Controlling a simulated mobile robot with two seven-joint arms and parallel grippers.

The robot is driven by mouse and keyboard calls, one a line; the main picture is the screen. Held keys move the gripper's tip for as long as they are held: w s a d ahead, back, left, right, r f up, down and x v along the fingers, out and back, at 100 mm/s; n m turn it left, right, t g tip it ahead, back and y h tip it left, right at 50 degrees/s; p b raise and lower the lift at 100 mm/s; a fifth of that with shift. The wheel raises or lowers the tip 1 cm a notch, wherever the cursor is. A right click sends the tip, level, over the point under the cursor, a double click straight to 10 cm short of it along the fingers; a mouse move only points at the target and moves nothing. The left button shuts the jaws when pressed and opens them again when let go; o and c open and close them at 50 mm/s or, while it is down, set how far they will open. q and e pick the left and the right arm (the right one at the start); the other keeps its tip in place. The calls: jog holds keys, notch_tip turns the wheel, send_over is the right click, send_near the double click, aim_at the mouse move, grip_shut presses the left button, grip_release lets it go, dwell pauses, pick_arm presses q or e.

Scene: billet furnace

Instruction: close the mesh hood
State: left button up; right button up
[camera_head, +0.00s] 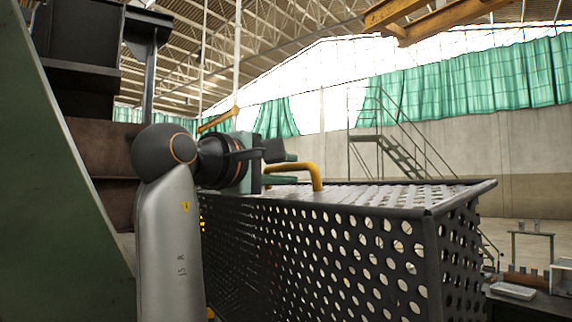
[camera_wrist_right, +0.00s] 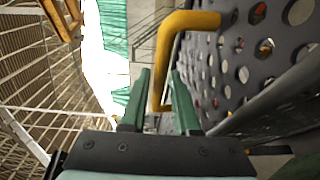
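The mesh hood (camera_head: 345,250) is a dark perforated metal box that fills the lower middle and right of the head view. Its perforated face also shows at the upper right of the wrist view (camera_wrist_right: 245,55). A yellow bent-bar handle (camera_head: 313,175) stands out from the hood near its upper left edge. In the right wrist view the handle (camera_wrist_right: 185,22) runs down between the green fingers. My right gripper (camera_head: 284,167) has one finger on each side of the bar, appearing to touch it closely; it also shows in the wrist view (camera_wrist_right: 160,95). My left gripper is not visible.
A green panel (camera_head: 50,190) and dark machine parts (camera_head: 85,60) stand close on the left. A white tray (camera_head: 513,290) lies on a dark surface at the lower right. Metal stairs (camera_head: 400,155) and green curtains (camera_head: 475,75) are far behind. A yellow beam (camera_head: 440,18) hangs overhead.

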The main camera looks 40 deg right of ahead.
jog(key=shift+w+d, duration=0.1)
jog(key=shift+d, duration=0.1)
grip_shut()
dwell(1.4)
